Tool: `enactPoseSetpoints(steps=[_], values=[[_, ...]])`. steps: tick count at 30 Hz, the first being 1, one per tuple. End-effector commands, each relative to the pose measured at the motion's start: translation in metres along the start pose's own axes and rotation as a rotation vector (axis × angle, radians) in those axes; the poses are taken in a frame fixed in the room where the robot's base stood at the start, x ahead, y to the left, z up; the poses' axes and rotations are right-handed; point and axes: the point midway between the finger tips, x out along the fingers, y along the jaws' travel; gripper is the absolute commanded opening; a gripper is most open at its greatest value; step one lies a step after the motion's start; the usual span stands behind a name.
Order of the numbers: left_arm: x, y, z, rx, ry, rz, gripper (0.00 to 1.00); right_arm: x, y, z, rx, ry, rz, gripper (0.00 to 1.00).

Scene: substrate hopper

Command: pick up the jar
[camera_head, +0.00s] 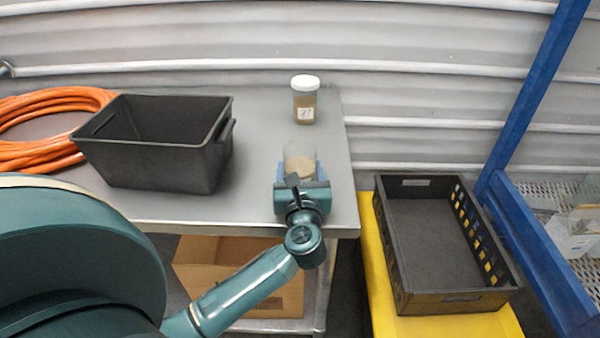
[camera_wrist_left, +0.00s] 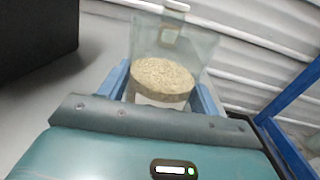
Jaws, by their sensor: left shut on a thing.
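My right gripper is not in view.
A black bin (camera_head: 190,160) and coiled orange hose (camera_head: 60,101) lie left on the metal table (camera_head: 255,125). A black crate (camera_head: 398,245) sits on a yellow surface (camera_head: 450,328) to the right, beside a blue frame (camera_head: 530,95). A cardboard box (camera_head: 200,262) is below the table.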

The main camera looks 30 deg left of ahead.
Motion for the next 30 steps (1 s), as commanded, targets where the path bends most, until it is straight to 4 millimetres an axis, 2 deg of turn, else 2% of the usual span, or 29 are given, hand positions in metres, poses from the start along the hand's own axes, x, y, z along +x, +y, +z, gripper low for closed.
enactPoseSetpoints(steps=[1, 7, 16, 30], values=[[0.0, 0.0, 0.0, 0.0, 0.0, 0.0, 0.48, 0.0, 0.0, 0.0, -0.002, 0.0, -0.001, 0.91], [0.0, 0.0, 0.0, -0.001, 0.0, 0.0, 0.32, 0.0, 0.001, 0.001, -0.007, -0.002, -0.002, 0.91], [0.0, 0.0, 0.007, -0.005, -0.003, 0.0, 0.31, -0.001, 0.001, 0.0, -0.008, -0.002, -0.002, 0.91], [0.0, 0.0, 0.09, -0.005, -0.004, 0.0, 0.31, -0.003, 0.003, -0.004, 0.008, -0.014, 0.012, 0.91]])
